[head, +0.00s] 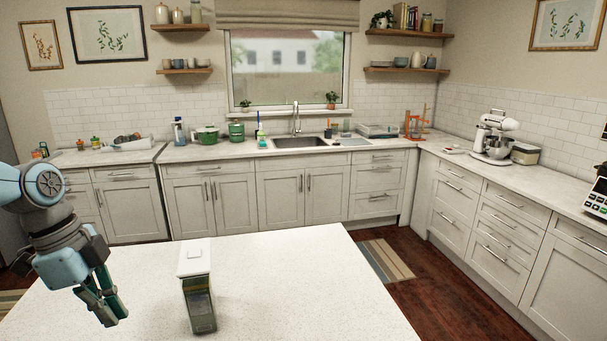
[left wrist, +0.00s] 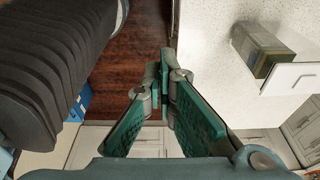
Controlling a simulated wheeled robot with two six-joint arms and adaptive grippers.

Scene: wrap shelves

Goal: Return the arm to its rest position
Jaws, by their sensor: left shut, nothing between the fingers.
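My left gripper (head: 108,308) hangs at the left of the head view, pointing down over the left part of the white island. Its fingers are shut with nothing between them. In the left wrist view the green fingers (left wrist: 165,80) meet at their tips, over the dark wood floor by the island's edge. My right gripper is in neither view.
A clear container with a white lid (head: 197,285) stands upright on the white island (head: 300,290), right of my left gripper and apart from it. It also shows in the left wrist view (left wrist: 262,48). The island's right part is clear. Counters line the walls behind.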

